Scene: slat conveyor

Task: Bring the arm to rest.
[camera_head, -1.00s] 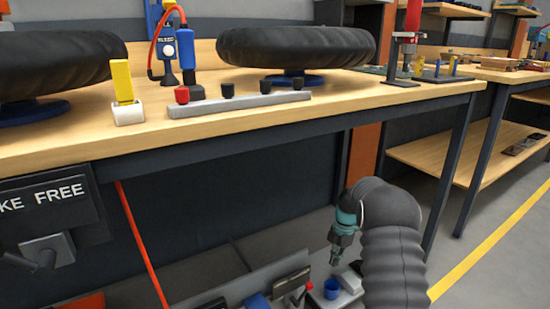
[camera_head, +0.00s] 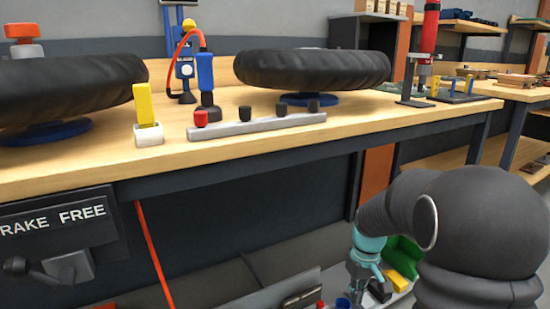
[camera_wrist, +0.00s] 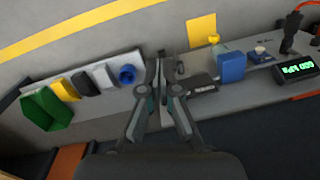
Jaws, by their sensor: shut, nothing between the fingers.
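My gripper (camera_wrist: 161,65) points down in the wrist view, its two fingers together with nothing between them. It is over a low grey surface that carries several small items. In the head view my arm comes in at the lower right, and my gripper (camera_head: 362,283) hangs below the workbench edge, partly hidden by my own arm and the frame edge. It holds nothing.
The wooden workbench (camera_head: 250,155) carries two black tyres and a grey bar with knobs (camera_head: 258,124). Below, near my gripper, are a green bin (camera_wrist: 45,108), a blue cup (camera_wrist: 127,74) and a blue box (camera_wrist: 231,67). A lit display (camera_wrist: 297,70) stands at the right.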

